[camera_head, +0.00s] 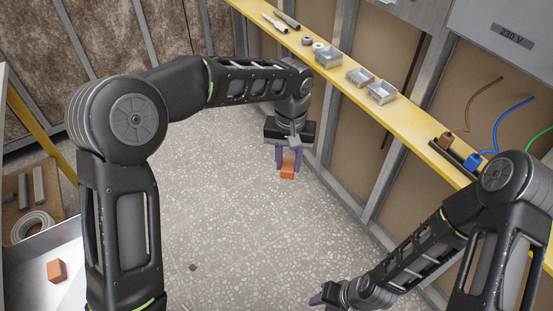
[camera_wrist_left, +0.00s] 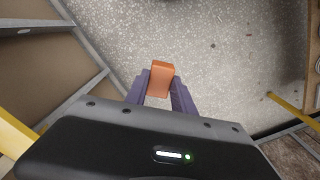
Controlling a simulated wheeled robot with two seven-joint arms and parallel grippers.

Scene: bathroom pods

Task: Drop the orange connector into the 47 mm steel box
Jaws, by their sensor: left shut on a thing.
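My left gripper (camera_head: 288,158) points down and is shut on an orange connector (camera_head: 288,172), held in the air over the floor, left of the yellow ledge. In the left wrist view the connector (camera_wrist_left: 160,79) sits between the purple fingers (camera_wrist_left: 160,90). Three open steel boxes stand on the ledge: a larger one (camera_head: 328,58), a smaller one (camera_head: 360,77) and another (camera_head: 382,92). I cannot read which is the 47 mm one. My right gripper (camera_head: 318,297) is low at the bottom edge, its fingers partly seen; its opening is unclear.
The yellow ledge (camera_head: 410,122) also bears tools (camera_head: 280,20), small rings (camera_head: 308,41), and brown (camera_head: 446,141) and blue (camera_head: 473,161) connectors with wires above. Metal studs stand below it.

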